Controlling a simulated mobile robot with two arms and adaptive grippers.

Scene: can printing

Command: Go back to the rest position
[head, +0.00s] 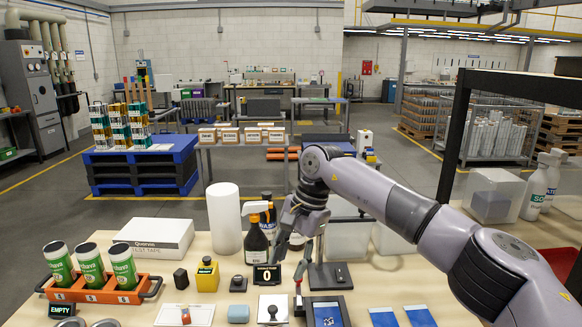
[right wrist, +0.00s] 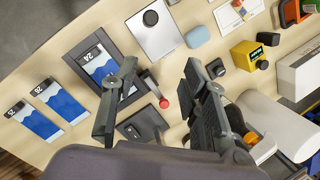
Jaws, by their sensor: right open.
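My right gripper (head: 291,262) hangs over the worktable, its fingers pointing down, left of the dark printing station (head: 323,304). In the right wrist view its two fingers (right wrist: 160,75) are spread apart with nothing between them. The station holds a blue-and-white printed sheet, which also shows in the right wrist view (right wrist: 99,66). The red-tipped lever (head: 298,287) stands beside the station and shows between the fingers in the right wrist view (right wrist: 155,94). My left gripper is not in view.
An orange rack (head: 100,296) holds three green-and-white cans at the left. A white box (head: 155,238), a white roll (head: 224,221) and dark spray bottles (head: 256,243) stand behind. Blue cards (head: 384,317) lie at the front right. A black frame post (head: 452,135) rises at the right.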

